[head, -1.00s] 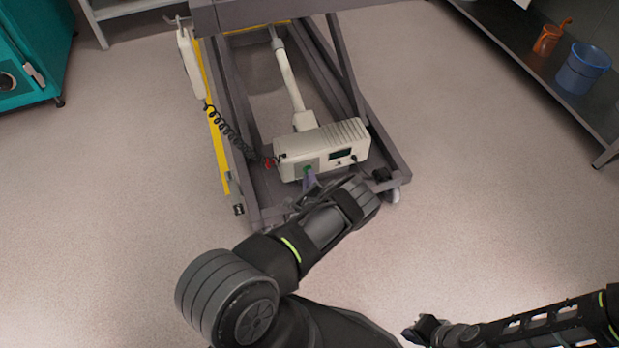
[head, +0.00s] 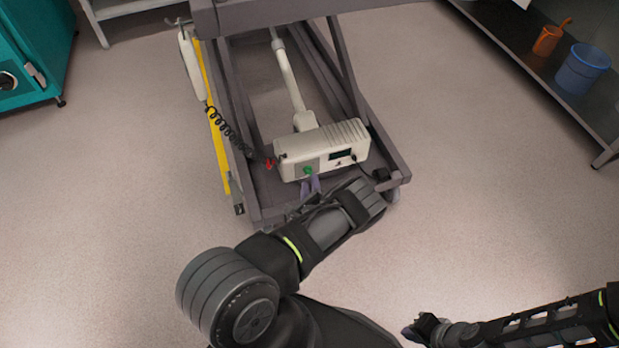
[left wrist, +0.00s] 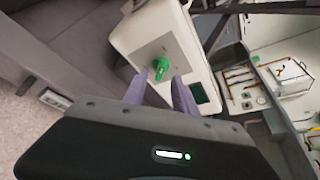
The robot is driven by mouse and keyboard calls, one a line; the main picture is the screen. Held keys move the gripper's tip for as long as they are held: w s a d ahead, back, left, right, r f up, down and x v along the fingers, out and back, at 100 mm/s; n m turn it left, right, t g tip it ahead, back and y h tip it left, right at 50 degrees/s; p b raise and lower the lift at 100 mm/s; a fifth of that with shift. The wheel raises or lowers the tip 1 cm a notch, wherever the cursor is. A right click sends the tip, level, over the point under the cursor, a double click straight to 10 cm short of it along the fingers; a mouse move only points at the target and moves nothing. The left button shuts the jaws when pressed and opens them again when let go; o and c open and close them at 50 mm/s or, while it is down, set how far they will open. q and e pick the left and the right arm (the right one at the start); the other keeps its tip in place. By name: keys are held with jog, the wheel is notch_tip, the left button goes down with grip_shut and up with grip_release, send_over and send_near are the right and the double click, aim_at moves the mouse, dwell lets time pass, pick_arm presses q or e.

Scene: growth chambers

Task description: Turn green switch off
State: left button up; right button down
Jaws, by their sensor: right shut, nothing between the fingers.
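The green switch (head: 308,170) is a small knob on the front of a cream control box (head: 350,134) low in the grey lift frame. In the left wrist view the green switch (left wrist: 161,67) stands just beyond the fingertips, with marks on the panel around it. My left gripper (head: 311,186) is just in front of the box. Its two purple fingers (left wrist: 160,88) are spread apart, one each side of the switch's line, with nothing held between them. My right gripper (head: 424,328) is shut and empty at the lower right, far from the box.
A red button (head: 269,164) and a coiled black cable (head: 228,128) are at the box's left. The grey frame (head: 392,174) surrounds the box. A dark shelf (head: 545,75) with a blue bucket (head: 583,68) stands at right. A teal cabinet (head: 35,45) is at left. Floor between is clear.

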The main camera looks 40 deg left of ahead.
pick_arm(q)
jog(key=v, duration=0.4)
jog(key=shift+s+d+r+p, duration=0.1)
jog(key=shift+s+d+p, duration=0.15)
jog(key=shift+p, duration=0.15)
jog(key=shift+a, duration=0.1)
